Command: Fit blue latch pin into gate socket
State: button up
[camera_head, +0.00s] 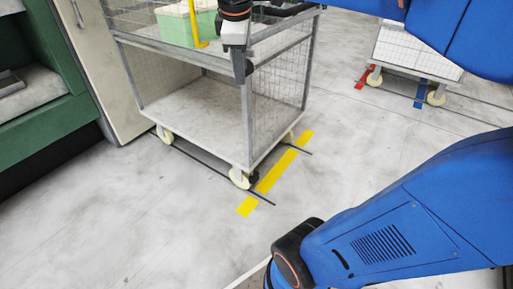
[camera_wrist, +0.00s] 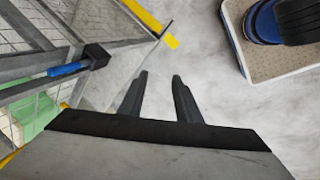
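The blue latch pin (camera_wrist: 68,69) shows in the wrist view at the left, as a short blue rod along a grey rail of the wire cart. Its right end meets a dark block (camera_wrist: 97,56), which may be the gate socket; I cannot tell how far the pin sits in it. My gripper (camera_wrist: 160,80) has two dark fingers apart with nothing between them, to the right of the pin and clear of it. In the head view my gripper (camera_head: 243,70) hangs at the cart's near corner post. The pin cannot be made out there.
The wire cart (camera_head: 195,107) stands on castors by yellow floor tape (camera_head: 285,163). It carries a green box (camera_head: 172,27) and a yellow bar (camera_head: 196,22). Another cart (camera_head: 418,50) stands back right. A green machine (camera_head: 45,115) is at left. The floor in front is clear.

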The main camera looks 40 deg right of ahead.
jog(key=s+a+f+m+t+y, duration=0.1)
jog(key=s+a+f+m, duration=0.1)
jog(key=s+f+m, duration=0.3)
jog(key=s+a+f+m+t+y, duration=0.1)
jog(key=s+a+f+m, duration=0.2)
jog(key=s+f, duration=0.6)
notch_tip(320, 180, down, 4)
jog(key=shift+s+r+m, duration=0.15)
jog(key=shift+r+m, duration=0.1)
jog(key=shift+m, duration=0.95)
